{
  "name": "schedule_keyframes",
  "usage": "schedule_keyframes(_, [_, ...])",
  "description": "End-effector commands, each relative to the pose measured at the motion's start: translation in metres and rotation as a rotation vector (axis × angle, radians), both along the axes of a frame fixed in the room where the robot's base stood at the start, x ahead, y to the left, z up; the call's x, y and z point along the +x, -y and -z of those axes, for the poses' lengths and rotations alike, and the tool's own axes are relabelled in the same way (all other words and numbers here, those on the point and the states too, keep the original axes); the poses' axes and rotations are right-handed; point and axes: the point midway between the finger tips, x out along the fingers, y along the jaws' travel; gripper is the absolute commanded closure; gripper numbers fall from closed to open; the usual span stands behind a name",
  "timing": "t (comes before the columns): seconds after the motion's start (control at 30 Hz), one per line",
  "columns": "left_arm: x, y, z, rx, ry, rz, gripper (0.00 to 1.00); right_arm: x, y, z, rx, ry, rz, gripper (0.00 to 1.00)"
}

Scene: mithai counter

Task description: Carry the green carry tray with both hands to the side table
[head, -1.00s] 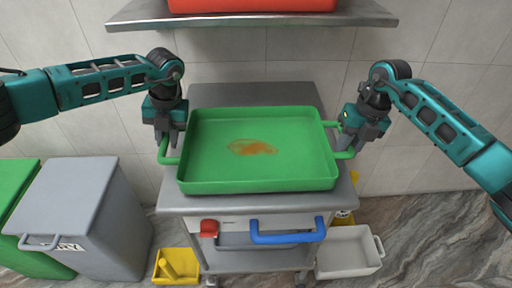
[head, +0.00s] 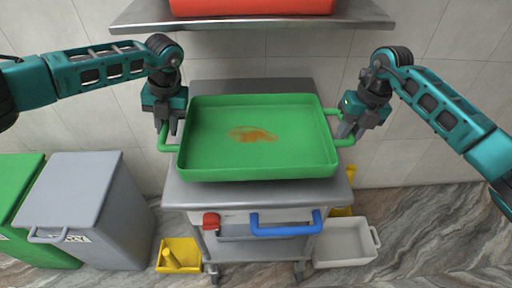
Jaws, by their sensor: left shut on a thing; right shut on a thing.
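The green carry tray (head: 259,173) is in the middle of the head view, over the grey metal cart top (head: 255,195). An orange-brown stain marks its floor. My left gripper (head: 170,133) is shut on the tray's left handle. My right gripper (head: 343,131) is shut on the tray's right handle. The tray looks about level and seems to be raised above the cart top. I cannot tell which surface is the side table.
A metal wall shelf (head: 140,18) above holds a red tray (head: 250,5). A grey bin (head: 85,205) and a green bin (head: 28,215) stand at left. A yellow dustpan-like item (head: 178,256) and a white tub (head: 345,243) flank the cart. A blue handle (head: 286,230) crosses the cart front.

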Motion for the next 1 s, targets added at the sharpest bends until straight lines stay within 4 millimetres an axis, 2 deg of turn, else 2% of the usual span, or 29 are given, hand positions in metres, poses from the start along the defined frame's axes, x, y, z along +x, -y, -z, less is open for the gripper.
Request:
schedule_keyframes(0.6, [0.000,0.000,-0.002,-0.001,0.001,0.000,1.00,0.000,0.000,-0.002,0.001,0.002,-0.001,1.00])
schedule_keyframes(1.0, [-0.014,0.001,-0.019,-0.003,0.001,0.001,1.00,-0.013,0.000,-0.019,0.001,0.003,0.000,1.00])
